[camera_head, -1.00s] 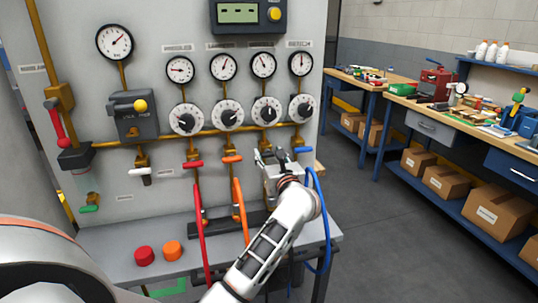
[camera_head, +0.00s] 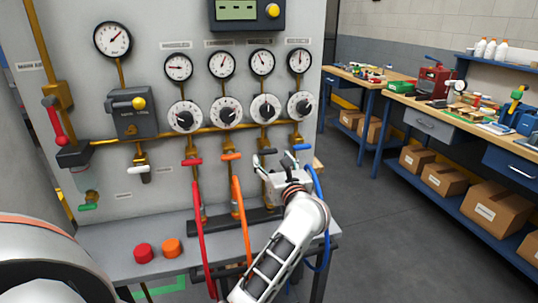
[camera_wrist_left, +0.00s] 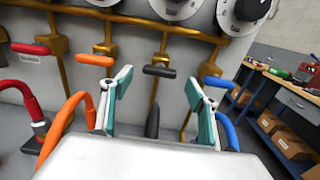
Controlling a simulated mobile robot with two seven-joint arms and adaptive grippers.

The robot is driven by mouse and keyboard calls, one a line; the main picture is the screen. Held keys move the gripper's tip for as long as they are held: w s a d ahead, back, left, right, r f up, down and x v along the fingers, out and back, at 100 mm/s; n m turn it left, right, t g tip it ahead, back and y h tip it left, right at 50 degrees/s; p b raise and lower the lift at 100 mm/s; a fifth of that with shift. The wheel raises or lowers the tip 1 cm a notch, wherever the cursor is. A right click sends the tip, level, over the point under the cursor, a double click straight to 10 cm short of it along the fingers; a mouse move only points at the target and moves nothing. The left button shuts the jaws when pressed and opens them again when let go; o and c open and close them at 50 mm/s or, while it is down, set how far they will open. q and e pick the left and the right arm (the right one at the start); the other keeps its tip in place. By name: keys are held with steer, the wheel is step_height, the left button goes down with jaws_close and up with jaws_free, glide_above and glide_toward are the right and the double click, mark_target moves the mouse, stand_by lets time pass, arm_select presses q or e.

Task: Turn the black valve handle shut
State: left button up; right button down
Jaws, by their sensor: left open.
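The black valve handle (camera_head: 267,151) is a short bar on the brass pipe below the third dial. In the left wrist view the black handle (camera_wrist_left: 159,71) lies crosswise, roughly level. My left gripper (camera_head: 275,164) is open and empty, just below and in front of it. In the wrist view its two teal-padded fingers (camera_wrist_left: 158,90) stand apart, with the handle between and beyond their tips; I see no contact. A black hose (camera_wrist_left: 152,122) hangs below the valve. My right gripper is not in view.
An orange handle (camera_head: 231,156) and a red handle (camera_head: 191,162) sit left of the black one, a blue handle (camera_head: 302,147) right of it. The orange hose (camera_head: 240,215), red hose (camera_head: 199,230) and blue hose (camera_head: 319,190) hang nearby. Open floor (camera_head: 375,220) lies right.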

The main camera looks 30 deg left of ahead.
arm_select(q)
steer(key=v, duration=0.7)
steer(key=shift+a, duration=0.15)
